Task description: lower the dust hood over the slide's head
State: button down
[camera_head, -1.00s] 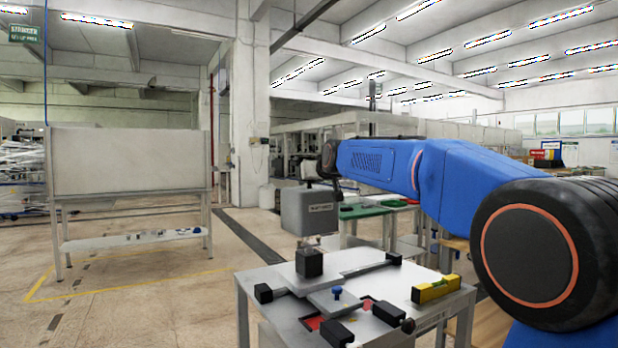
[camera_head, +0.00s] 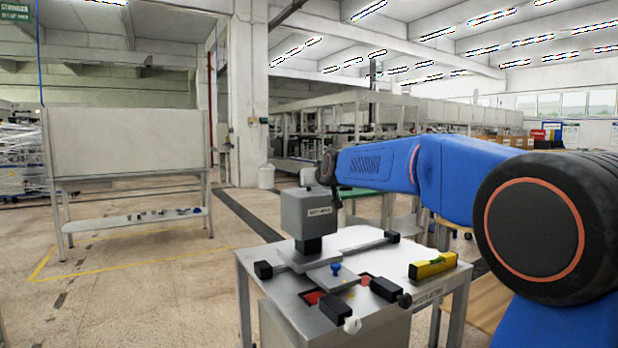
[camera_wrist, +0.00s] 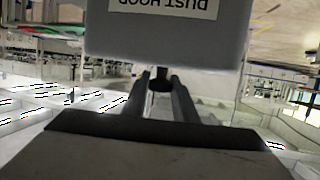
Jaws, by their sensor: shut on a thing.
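The dust hood (camera_head: 306,214) is a grey box with a label on its front. It is upright on the slide's head (camera_head: 309,246), a black block whose lower part shows under the hood's bottom edge; the upper part is hidden. In the wrist view the hood (camera_wrist: 165,38) fills the top, its label upside down. My gripper (camera_wrist: 161,80) is shut on the hood's small dark knob. The slide's grey base plate (camera_head: 297,262) lies on the table under the head.
The grey table (camera_head: 290,305) carries black-ended bars, a blue knob (camera_head: 336,268), red patches and a yellow spirit level (camera_head: 433,265) at right. A board on a stand (camera_head: 128,150) is at left. Open floor lies between stand and table.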

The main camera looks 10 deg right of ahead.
jog(key=shift+f, duration=3.4)
jog(key=c, duration=1.4)
grip_release()
jog(key=shift+o, duration=0.2)
jog(key=shift+s, duration=0.15)
